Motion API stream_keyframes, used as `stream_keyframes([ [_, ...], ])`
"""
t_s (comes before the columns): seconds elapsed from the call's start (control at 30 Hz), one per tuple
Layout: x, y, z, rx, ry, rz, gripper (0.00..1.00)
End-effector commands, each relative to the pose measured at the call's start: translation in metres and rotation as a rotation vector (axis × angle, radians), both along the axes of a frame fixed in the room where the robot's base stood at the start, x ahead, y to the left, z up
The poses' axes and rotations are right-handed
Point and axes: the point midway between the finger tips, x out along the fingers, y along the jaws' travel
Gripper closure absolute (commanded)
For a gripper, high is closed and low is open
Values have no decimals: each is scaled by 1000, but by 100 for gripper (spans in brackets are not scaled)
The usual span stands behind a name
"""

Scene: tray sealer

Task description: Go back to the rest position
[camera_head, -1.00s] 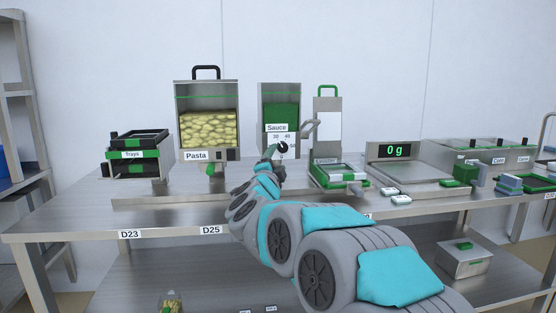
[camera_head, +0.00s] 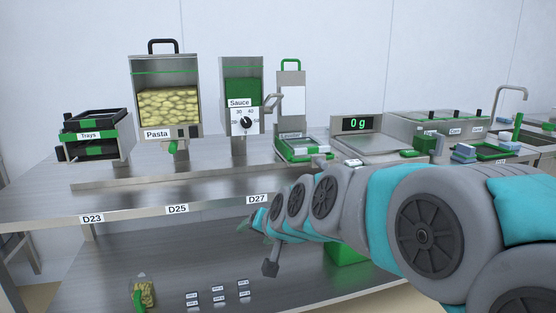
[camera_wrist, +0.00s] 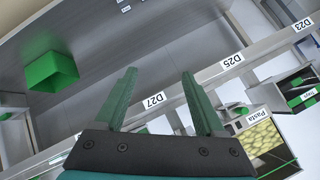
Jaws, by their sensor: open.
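In the wrist view my gripper (camera_wrist: 160,95) has its two green fingers spread apart with nothing between them. In the head view my gripper (camera_head: 247,222) shows small at the end of my arm, in front of the table's front edge near the label D27 (camera_head: 257,199). It is below the tabletop and apart from the things on the table. My arm stretches in from the right and hides part of the table edge and the lower shelf.
Below, a shelf holds a pasta bag (camera_head: 143,293), small labelled packs (camera_head: 218,297) and a green bin (camera_wrist: 52,72).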

Motion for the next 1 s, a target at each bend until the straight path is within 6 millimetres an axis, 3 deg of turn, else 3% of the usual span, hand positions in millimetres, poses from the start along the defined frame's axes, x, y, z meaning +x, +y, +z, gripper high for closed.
stream_keyframes([
  [0.1,-62,-40,-37,-127,147,60,28],
  [0.3,-172,-106,-89,-306,414,133,28],
  [0.5,-280,-164,-120,-432,675,172,28],
  [0.6,-320,-183,-127,-467,774,182,28],
  [0.77,-353,-197,-130,-493,859,189,28],
  [1.0,-358,-199,-130,-497,870,190,28],
])
